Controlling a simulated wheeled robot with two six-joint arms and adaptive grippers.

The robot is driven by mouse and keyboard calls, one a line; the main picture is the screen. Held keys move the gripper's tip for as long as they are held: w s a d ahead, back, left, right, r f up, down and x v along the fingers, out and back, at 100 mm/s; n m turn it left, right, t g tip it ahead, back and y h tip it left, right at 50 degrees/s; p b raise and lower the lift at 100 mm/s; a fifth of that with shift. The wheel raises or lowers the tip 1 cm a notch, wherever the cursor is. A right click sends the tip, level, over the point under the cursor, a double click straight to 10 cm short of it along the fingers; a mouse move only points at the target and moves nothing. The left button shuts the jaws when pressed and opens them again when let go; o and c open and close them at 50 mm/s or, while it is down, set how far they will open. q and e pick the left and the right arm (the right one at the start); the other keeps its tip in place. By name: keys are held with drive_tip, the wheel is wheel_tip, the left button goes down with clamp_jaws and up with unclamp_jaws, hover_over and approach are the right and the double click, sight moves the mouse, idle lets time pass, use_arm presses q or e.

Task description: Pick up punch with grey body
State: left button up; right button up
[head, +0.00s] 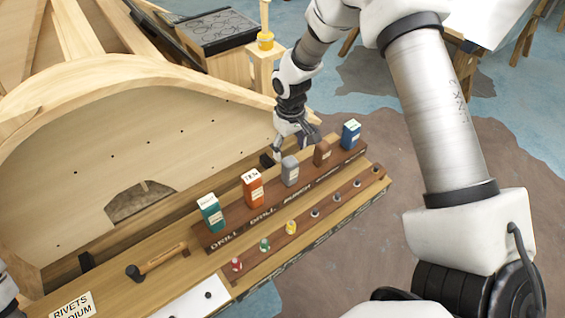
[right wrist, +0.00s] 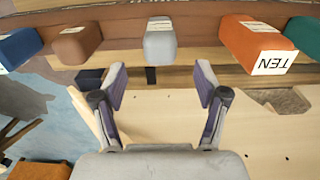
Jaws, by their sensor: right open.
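The grey-bodied punch (head: 290,171) is an upright block in the middle of the wooden rack, with lettering on the wood in front of it. In the right wrist view the grey punch (right wrist: 160,40) is at top centre, beyond the fingertips and lined up with the gap between them. My right gripper (head: 296,143) is just behind the punch, from the far side of the rack. In the right wrist view the right gripper (right wrist: 160,75) is open with nothing between its fingers.
An orange block (head: 253,188) and a green block (head: 210,213) stand left of the punch. A brown block (head: 322,153) and a blue block (head: 350,133) stand right. Several small coloured bits sit in the front strip (head: 327,206). A hammer (head: 158,262) lies left.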

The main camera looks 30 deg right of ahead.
sight(290, 160)
drive_tip(key=shift+s+f+p, duration=0.55)
drive_tip(key=shift+s+f, duration=0.05)
drive_tip(key=shift+f, duration=0.2)
drive_tip(key=f, duration=0.2)
drive_tip(key=w+f, duration=0.1)
drive_tip(key=f, duration=0.1)
drive_tip(key=shift+w+f+p, duration=0.1)
drive_tip(key=shift+f+p, duration=0.15)
drive_tip(key=shift+p, duration=0.15)
drive_tip(key=shift+r, duration=0.1)
drive_tip(key=shift+s+r, duration=0.1)
drive_tip(key=shift+s, duration=0.15)
drive_tip(key=c, duration=0.5)
clamp_jaws()
use_arm(q)
drive_tip(key=shift+s+r, duration=0.2)
drive_tip(key=shift+r, duration=0.35)
drive_tip(key=shift+s+r, duration=0.15)
drive_tip(key=shift+r, duration=0.4)
use_arm(e)
drive_tip(key=shift+r, duration=0.1)
